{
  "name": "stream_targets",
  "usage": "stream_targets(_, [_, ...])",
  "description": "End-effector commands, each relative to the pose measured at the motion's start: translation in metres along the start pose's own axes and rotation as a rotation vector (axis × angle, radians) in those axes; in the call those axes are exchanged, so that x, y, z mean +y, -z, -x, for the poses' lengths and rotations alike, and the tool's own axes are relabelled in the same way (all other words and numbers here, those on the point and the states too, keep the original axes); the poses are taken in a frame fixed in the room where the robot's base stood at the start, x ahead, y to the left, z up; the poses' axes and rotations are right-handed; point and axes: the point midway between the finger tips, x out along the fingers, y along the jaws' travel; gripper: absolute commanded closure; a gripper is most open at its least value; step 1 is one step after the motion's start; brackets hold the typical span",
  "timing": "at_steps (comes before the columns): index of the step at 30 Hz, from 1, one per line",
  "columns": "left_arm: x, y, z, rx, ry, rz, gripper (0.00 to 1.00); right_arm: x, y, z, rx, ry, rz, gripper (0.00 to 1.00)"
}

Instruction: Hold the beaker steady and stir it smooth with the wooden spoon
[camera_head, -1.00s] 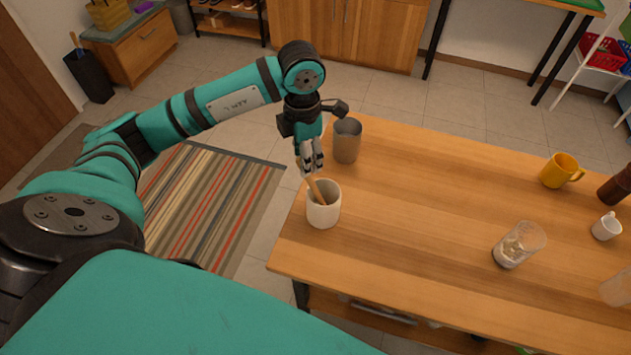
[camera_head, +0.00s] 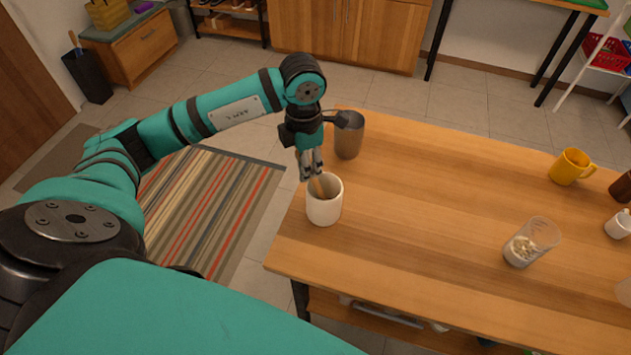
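A clear beaker (camera_head: 530,243) with pale lumpy contents stands on the wooden table, right of centre, with no gripper near it. The wooden spoon (camera_head: 317,187) leans in a white crock (camera_head: 324,211) at the table's left end; its lower part is hidden inside. My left gripper (camera_head: 312,178) points down just above the crock's rim, with its fingers at the spoon's handle. The fingers overlap the handle, and I cannot tell whether they are closed on it. My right gripper is not in view.
A metal cup (camera_head: 349,142) stands close behind the crock, near my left wrist. A yellow mug (camera_head: 570,167) and a small white cup (camera_head: 619,224) are at the right. The table (camera_head: 430,200) between crock and beaker is clear.

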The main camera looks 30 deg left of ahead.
Motion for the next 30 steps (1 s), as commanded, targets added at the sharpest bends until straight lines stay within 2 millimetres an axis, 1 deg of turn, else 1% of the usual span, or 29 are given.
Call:
stream_targets(1, [0.001, 0.001, 0.000, 0.003, -0.003, 0.002, 0.93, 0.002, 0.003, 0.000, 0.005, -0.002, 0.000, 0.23])
stream_targets(3, [0.002, 0.001, 0.000, 0.003, -0.004, 0.003, 1.00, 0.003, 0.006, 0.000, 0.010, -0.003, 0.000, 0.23])
stream_targets(12, [0.003, 0.002, 0.001, 0.006, -0.007, 0.005, 1.00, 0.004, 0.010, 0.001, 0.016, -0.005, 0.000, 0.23])
stream_targets(30, [0.002, 0.001, 0.050, 0.003, -0.005, 0.003, 1.00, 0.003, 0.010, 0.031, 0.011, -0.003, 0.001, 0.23])
